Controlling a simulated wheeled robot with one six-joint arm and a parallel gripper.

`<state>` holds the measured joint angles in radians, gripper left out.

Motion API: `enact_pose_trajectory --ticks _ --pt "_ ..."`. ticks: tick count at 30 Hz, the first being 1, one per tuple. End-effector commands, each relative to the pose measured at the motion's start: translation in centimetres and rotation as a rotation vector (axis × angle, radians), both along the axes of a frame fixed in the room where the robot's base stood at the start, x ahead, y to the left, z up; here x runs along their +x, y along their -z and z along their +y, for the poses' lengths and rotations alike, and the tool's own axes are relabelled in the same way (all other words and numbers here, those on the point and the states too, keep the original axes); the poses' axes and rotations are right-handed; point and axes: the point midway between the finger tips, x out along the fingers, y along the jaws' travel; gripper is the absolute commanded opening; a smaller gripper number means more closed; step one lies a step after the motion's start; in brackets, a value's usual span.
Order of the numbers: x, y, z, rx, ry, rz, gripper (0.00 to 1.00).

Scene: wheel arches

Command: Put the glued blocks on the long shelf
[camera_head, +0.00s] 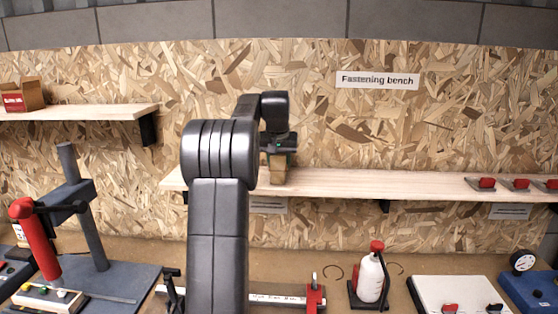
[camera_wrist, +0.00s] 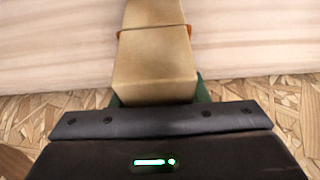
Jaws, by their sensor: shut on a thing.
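The block (camera_wrist: 155,65), tan and cuboid with a thin band and orange bits at its sides, is between the green fingers of my gripper (camera_wrist: 158,97). In the head view my gripper (camera_head: 280,152) points down over the long shelf (camera_head: 370,183), left of its middle, shut on the block (camera_head: 278,172). The block's lower end is at the shelf's surface; I cannot tell whether it touches. The wrist view shows pale shelf wood (camera_wrist: 60,50) behind the block. My arm hides part of the shelf's left end.
Several grey pieces with red tops (camera_head: 486,184) sit at the shelf's right end. The shelf between them and my gripper is clear. A shorter shelf (camera_head: 80,112) with a cardboard box (camera_head: 22,96) is at left. A white bottle (camera_head: 370,278) and fixtures stand on the bench below.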

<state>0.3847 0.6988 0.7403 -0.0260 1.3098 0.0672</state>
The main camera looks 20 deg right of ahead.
Motion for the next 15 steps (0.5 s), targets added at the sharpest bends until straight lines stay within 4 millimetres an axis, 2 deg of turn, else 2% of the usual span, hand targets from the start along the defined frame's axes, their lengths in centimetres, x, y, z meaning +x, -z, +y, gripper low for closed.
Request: enact_pose_trajectory --ticks 8,9,12,15 --pt "-0.01 0.29 0.0 0.0 0.0 0.0 0.12" --pt "-0.02 0.29 0.0 0.0 0.0 0.0 0.47" --pt "-0.01 0.26 0.0 0.0 0.0 0.0 0.63" --pt "-0.02 0.25 0.0 0.0 0.0 0.0 0.63"
